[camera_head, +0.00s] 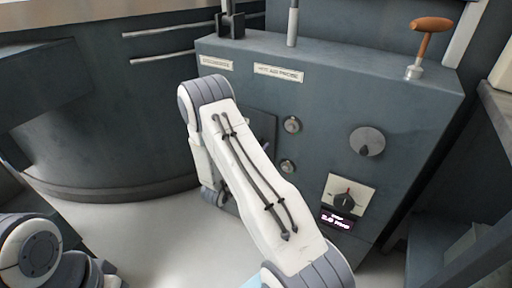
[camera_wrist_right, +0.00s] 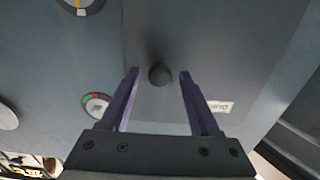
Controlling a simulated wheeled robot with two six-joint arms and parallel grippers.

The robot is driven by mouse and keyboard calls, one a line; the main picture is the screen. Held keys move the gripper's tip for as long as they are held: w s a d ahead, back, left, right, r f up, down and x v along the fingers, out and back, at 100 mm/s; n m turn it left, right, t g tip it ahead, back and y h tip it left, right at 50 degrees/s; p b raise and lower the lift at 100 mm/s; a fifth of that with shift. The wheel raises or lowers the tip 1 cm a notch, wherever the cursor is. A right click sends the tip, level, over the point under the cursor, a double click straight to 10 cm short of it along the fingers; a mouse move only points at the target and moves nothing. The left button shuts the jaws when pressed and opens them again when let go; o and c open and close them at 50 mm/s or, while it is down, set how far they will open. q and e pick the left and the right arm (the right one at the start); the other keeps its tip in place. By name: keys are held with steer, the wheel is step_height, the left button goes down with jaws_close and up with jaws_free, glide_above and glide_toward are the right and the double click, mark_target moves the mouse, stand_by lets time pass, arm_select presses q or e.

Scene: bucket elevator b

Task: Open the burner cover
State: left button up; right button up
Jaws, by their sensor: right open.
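The burner cover appears to be the dark flat panel (camera_head: 262,130) on the grey cabinet front, mostly hidden behind my right arm in the head view. In the right wrist view the panel (camera_wrist_right: 225,50) carries a round dark knob (camera_wrist_right: 159,74). My right gripper (camera_wrist_right: 159,75) is open, with one purple finger on each side of the knob. I cannot tell whether the fingers touch it; gaps show on both sides. The panel looks closed against the cabinet. My right gripper is hidden behind its own arm in the head view. My left gripper is out of view.
Two small round dials (camera_head: 291,124) (camera_head: 288,166), a large grey dial (camera_head: 367,141) and a black switch (camera_head: 345,199) with a display sit right of the panel. A wooden-handled lever (camera_head: 430,26) stands on the cabinet top. Clear floor (camera_head: 170,240) lies at the left.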

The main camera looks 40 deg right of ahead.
jaws_close()
stand_by(1.4)
